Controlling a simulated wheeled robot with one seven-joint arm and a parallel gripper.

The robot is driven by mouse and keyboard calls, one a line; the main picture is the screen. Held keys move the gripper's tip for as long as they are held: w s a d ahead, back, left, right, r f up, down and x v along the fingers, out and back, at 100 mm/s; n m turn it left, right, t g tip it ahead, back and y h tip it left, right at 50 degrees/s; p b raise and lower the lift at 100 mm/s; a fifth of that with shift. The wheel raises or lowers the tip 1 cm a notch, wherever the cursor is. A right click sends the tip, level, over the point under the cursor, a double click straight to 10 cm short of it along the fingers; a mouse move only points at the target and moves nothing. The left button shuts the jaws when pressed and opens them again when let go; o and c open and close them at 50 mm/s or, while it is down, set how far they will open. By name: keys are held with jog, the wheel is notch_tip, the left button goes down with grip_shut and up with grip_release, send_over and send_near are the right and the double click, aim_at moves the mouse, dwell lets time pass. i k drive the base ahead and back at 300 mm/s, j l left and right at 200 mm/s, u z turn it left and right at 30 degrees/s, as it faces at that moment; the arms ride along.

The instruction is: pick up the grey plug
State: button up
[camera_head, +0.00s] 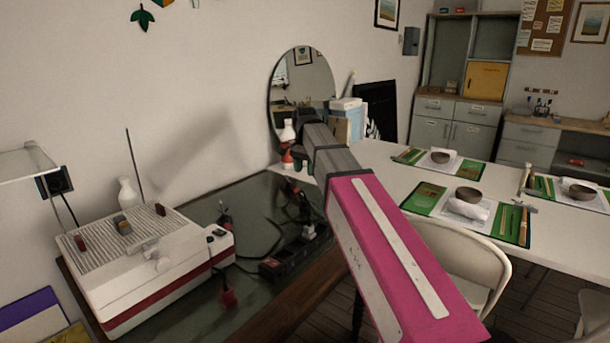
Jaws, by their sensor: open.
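A small light-grey piece (310,230), which looks like the grey plug, is at the far right end of the dark power strip (284,264) on the dark green tabletop. I cannot tell whether it is seated in the strip. My pink and grey arm reaches in from the lower right.
A white and red appliance (165,262) with a ribbed top stands left of the strip. A red plug (228,297) lies near the front edge, and a dark object (225,217) stands behind. A white table (400,178) with place settings is at right.

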aim_at(309, 234)
jog(key=k+l, duration=0.2)
jog(key=k, duration=0.3)
jog(key=k+l, duration=0.2)
jog(key=k, duration=0.25)
